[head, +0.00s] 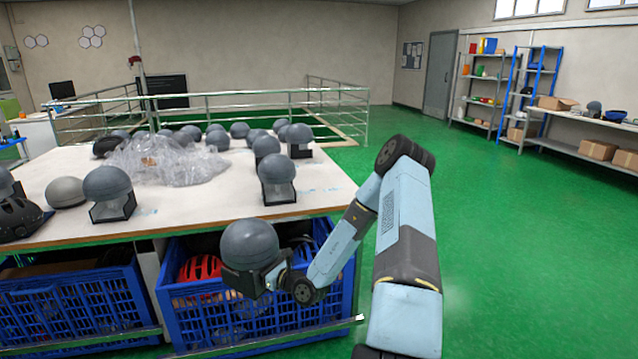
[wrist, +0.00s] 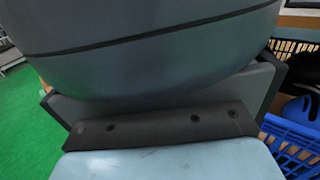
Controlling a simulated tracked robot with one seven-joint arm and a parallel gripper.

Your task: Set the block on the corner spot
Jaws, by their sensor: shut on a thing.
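My gripper (head: 275,278) is shut on a grey rounded block (head: 250,243), shaped like a ball in a dark angular cradle. It holds the block in front of the white table's front edge, low beside a blue crate. In the wrist view the block (wrist: 150,45) fills the upper picture, its round underside close to a dark bolted bracket; the fingertips are hidden. The white table (head: 175,212) has its near right corner bare, with faint blue marks (head: 318,190) nearby. I cannot make out a clearly marked corner spot.
Similar grey balls in dark cradles stand on the table, one near its right front (head: 277,178) and one at left (head: 108,190). Clear plastic wrap (head: 165,160) lies mid-table. Blue crates (head: 195,318) sit below. Green floor (head: 520,260) at right is free.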

